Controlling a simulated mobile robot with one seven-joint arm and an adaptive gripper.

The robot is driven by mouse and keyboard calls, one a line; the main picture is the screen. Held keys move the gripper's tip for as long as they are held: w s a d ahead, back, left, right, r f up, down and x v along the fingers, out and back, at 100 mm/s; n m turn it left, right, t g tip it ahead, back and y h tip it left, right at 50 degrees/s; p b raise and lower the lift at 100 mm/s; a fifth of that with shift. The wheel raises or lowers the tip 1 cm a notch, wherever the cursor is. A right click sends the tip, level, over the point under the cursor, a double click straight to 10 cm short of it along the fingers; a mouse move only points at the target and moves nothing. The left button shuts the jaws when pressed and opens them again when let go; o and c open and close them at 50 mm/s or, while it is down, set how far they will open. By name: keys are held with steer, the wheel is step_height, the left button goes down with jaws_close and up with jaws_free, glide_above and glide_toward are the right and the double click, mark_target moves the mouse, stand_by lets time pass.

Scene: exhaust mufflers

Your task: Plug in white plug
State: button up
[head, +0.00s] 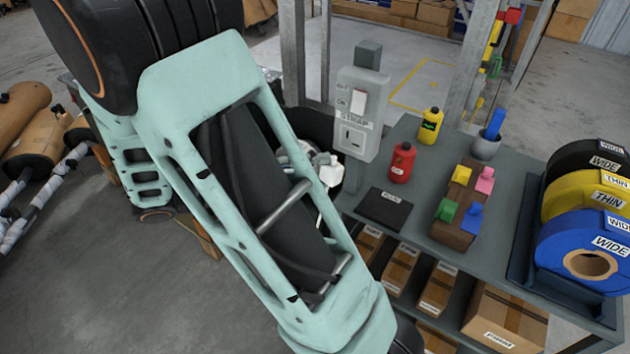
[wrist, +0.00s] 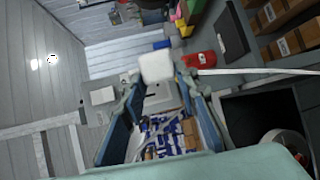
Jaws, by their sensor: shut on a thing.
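The white plug (head: 328,170) is held at the end of my gripper, just below and left of the grey socket box. In the wrist view, the plug (wrist: 157,68) sits between the two fingertips of my gripper (wrist: 158,80), which is shut on it. In the head view my arm hides most of the gripper. The grey socket box (head: 358,117) stands on a post, with a white switch above a STRAP label and a slotted socket (head: 353,139) below. The box (wrist: 103,96) also shows in the wrist view behind the fingers. The plug appears apart from the socket.
A grey table (head: 432,142) carries a red bottle (head: 402,163), a yellow bottle (head: 430,127), a dark pad (head: 384,208) and a block with coloured pieces (head: 460,206). Strap rolls (head: 585,250) stand at right. A white strap (wrist: 260,72) crosses the wrist view.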

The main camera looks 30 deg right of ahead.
steer(key=shift+w+d+r+n+t+h+b, duration=0.15)
steer(key=shift+n+t+h, duration=0.1)
steer(key=shift+t+h, duration=0.25)
steer(key=shift+w+d+r+n+t+h+b, duration=0.1)
steer(key=shift+n+t+h+b, duration=0.15)
steer(key=shift+t, duration=0.4)
steer(key=shift+w+d+r+n+t+h+b, duration=0.1)
steer(key=shift+w+n+t+h, duration=0.1)
steer(key=shift+t+h, duration=0.3)
steer(key=shift+w+d, duration=0.35)
steer(key=shift+d, duration=0.5)
steer(key=shift+w+d, duration=0.3)
steer(key=shift+d, duration=0.6)
steer(key=shift+w+d, duration=0.35)
steer(key=shift+d, duration=0.5)
steer(key=shift+w+f, duration=0.1)
steer(key=shift+w+d, duration=0.2)
steer(key=shift+d, duration=0.3)
steer(key=o, duration=1.2)
steer(key=shift+c, duration=0.2)
